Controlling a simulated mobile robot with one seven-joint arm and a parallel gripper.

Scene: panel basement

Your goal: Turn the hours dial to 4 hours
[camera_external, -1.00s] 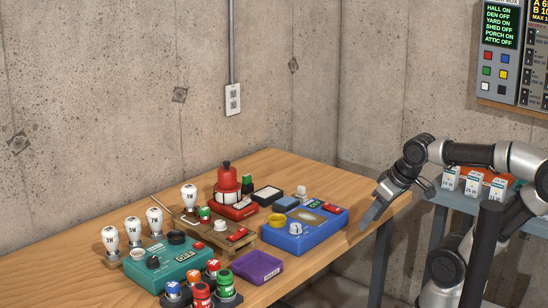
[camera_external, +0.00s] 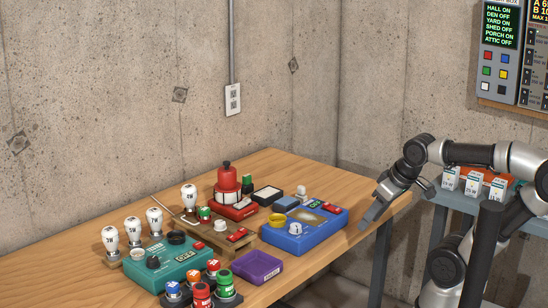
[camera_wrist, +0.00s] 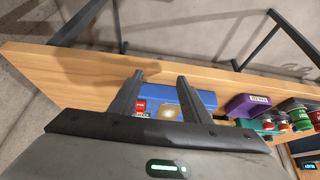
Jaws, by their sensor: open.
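A blue box (camera_external: 312,236) stands on the right part of the wooden table, with a yellowish round part (camera_external: 278,220), a white knob (camera_external: 295,229), a small green display and a red block on it. A teal box (camera_external: 178,268) stands to the left, with a dark knob (camera_external: 153,262) and a display. I cannot read which knob is the hours dial. My gripper (camera_external: 370,217) is open and empty at the table's right edge, right of the blue box. In the wrist view, the two fingers of my gripper (camera_wrist: 160,80) stand apart in front of the partly hidden blue box (camera_wrist: 207,98).
A purple tray (camera_external: 257,267) and several coloured capped jars (camera_external: 202,294) stand at the table's front. Several white bulbs (camera_external: 154,222) line the left. The back right of the wooden table (camera_external: 320,178) is clear.

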